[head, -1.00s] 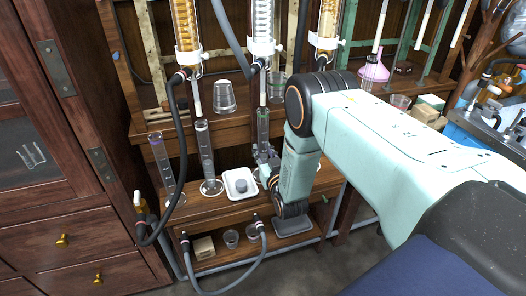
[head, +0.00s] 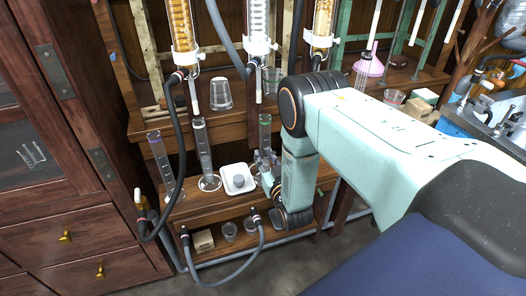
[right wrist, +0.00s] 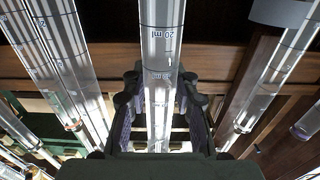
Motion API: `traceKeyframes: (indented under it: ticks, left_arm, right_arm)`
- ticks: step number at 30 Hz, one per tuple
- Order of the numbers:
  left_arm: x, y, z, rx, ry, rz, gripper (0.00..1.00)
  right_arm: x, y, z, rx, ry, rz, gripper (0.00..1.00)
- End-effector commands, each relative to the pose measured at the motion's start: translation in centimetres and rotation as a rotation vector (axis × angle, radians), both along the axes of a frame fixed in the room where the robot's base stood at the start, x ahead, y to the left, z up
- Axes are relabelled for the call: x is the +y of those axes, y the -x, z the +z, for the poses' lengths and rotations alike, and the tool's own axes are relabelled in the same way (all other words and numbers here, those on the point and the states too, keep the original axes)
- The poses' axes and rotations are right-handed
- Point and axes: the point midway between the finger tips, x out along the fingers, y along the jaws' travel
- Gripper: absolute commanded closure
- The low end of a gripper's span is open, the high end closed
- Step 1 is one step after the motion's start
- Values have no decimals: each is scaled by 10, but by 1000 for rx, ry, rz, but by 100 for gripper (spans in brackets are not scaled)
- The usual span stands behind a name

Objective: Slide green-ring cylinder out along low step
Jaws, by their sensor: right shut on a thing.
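The green-ring cylinder (head: 265,135) stands upright on the low step (head: 214,203), right of the white tray. Its lower part is hidden by my gripper and arm. My right gripper (head: 267,160) is shut around the cylinder, partly covered by my arm. In the right wrist view, the graduated glass (right wrist: 160,75) runs upright between the two fingers. In the head view, the cylinder's top is just right of and in front of the drip tip (head: 258,95) of the middle condenser. My left gripper is not in view.
The white tray (head: 230,189) with a grey object is close left. A clear cylinder (head: 204,150) and a purple-ring cylinder (head: 160,160) stand farther left. A dark hose (head: 178,150) hangs there. An upturned beaker (head: 221,93) sits on the upper shelf.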

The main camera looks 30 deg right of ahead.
Motion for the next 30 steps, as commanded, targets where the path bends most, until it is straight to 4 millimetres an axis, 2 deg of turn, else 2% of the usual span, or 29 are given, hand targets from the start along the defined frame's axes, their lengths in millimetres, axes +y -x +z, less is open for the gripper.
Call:
traceKeyframes:
  ticks: [19,30]
  left_arm:
    - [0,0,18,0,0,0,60]
    - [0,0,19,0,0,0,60]
  right_arm:
    - [8,35,1,-1,0,-1,100]
    - [9,39,1,-2,0,-1,100]
